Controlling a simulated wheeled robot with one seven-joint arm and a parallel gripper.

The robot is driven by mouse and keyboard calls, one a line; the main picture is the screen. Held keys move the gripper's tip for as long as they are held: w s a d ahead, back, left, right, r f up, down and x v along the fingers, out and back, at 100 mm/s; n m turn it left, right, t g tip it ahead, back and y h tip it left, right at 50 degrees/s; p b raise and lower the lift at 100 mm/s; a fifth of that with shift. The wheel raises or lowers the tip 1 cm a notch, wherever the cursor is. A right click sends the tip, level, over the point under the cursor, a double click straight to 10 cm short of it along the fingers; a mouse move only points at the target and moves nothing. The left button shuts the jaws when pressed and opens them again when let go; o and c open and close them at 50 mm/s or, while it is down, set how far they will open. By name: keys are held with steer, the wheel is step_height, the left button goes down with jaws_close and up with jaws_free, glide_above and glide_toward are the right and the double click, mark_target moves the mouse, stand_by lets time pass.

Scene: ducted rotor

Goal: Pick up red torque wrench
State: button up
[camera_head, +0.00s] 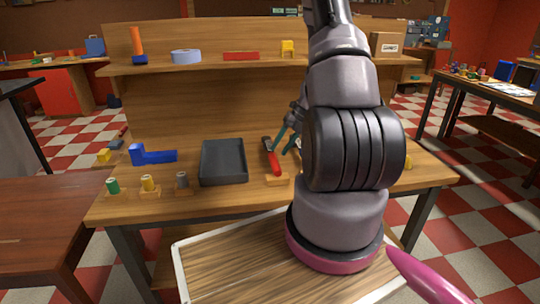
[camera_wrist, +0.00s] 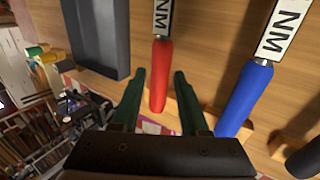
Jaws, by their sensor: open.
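The red torque wrench (camera_wrist: 160,75) lies on the wooden workbench, with a red handle and a white label reading "NM". In the head view its red handle (camera_head: 272,158) shows to the left of my arm, beside the dark tray. My gripper (camera_wrist: 158,75) is open in the wrist view, its two green fingers on either side of the red handle in the picture. I cannot tell how far above the handle the fingers are. In the head view my gripper (camera_head: 287,138) is partly hidden behind my arm.
A blue-handled wrench (camera_wrist: 243,98) lies to the right of the red one in the wrist view. A dark tray (camera_head: 223,178) sits to the left. A blue tool (camera_head: 155,156) and several small coloured cylinders lie farther left. A shelf (camera_head: 215,66) runs above the bench.

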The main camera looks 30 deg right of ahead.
mark_target(275, 156)
steer(key=shift+x, duration=3.05)
jaws_close()
